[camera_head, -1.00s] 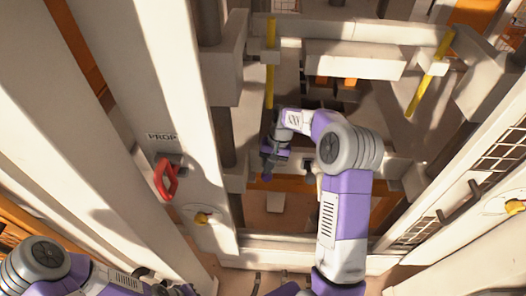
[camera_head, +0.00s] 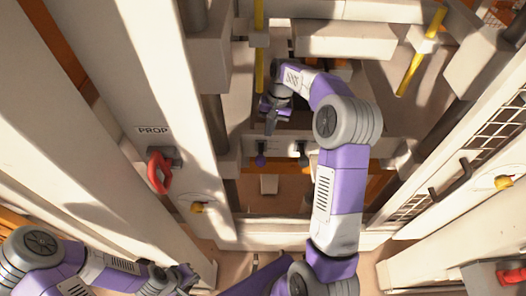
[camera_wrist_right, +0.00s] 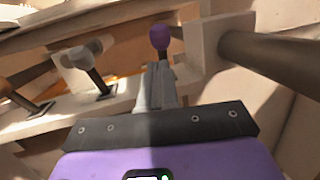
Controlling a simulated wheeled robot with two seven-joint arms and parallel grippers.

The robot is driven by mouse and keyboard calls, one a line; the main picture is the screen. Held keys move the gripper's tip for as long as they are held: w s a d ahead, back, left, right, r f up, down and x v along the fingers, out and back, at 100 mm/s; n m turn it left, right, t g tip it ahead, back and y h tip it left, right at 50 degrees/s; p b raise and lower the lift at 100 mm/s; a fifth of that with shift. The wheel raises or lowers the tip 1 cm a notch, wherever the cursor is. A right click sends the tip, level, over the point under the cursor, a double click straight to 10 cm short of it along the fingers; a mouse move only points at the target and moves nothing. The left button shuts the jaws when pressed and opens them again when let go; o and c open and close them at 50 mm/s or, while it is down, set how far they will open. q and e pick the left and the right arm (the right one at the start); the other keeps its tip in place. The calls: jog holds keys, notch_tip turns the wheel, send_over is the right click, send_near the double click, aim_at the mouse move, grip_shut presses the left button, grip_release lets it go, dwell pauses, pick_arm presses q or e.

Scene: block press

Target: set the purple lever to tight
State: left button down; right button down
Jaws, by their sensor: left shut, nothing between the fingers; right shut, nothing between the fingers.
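The purple lever shows its purple knob (camera_head: 261,161) on a pale crossbar inside the press in the head view. The knob (camera_wrist_right: 160,37) also shows just past my right fingertips in the right wrist view. My right gripper (camera_head: 270,131) is shut and empty, a little above the knob in the head view; I cannot tell whether they touch. In the wrist view its grey fingers (camera_wrist_right: 155,82) are together and cover the lower part of the lever. My left gripper (camera_head: 191,280) is at the lower left, shut and far from the lever. I can read no tight mark.
A second lever with a grey knob (camera_head: 300,149) is right of the purple one; it shows in the wrist view (camera_wrist_right: 82,56). A red handle (camera_head: 160,171) under a PROP label is on the left post. Yellow rods (camera_head: 422,55) and pale posts flank the opening.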

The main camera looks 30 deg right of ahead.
aim_at(261, 157)
jog(key=x, duration=1)
jog(key=shift+f, duration=0.3)
pick_arm(q)
jog(key=shift+f, duration=0.2)
